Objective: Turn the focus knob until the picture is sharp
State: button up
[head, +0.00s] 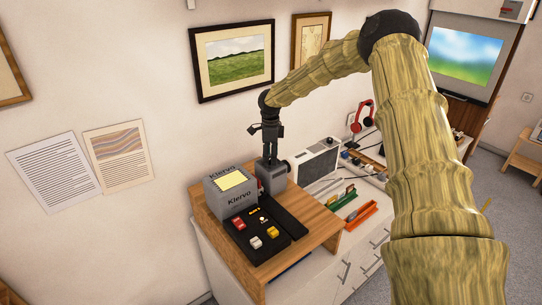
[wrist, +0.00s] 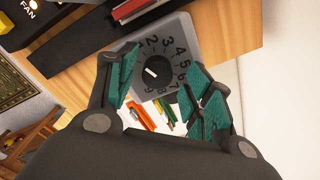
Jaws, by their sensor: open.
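The screen (head: 463,55) at the far right in the head view shows a blurred picture, blue above and green below. In the wrist view a round black knob (wrist: 156,72) with a white pointer mark sits on a grey numbered dial face (wrist: 190,38). In the head view my gripper (head: 270,138) is above a small grey box (head: 272,178). In the wrist view my open gripper (wrist: 160,80) has its teal-padded fingers on either side of the knob. I cannot tell whether they touch it.
A grey Klervo box (head: 230,190) and a black panel (head: 258,232) with red, white and yellow controls stand left of the grey box. A speaker (head: 317,160), an orange tray (head: 362,214) and red headphones (head: 362,115) are to the right. Framed prints hang behind.

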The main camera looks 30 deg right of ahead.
notch_tip(320, 180, up, 12)
dwell(0.7)
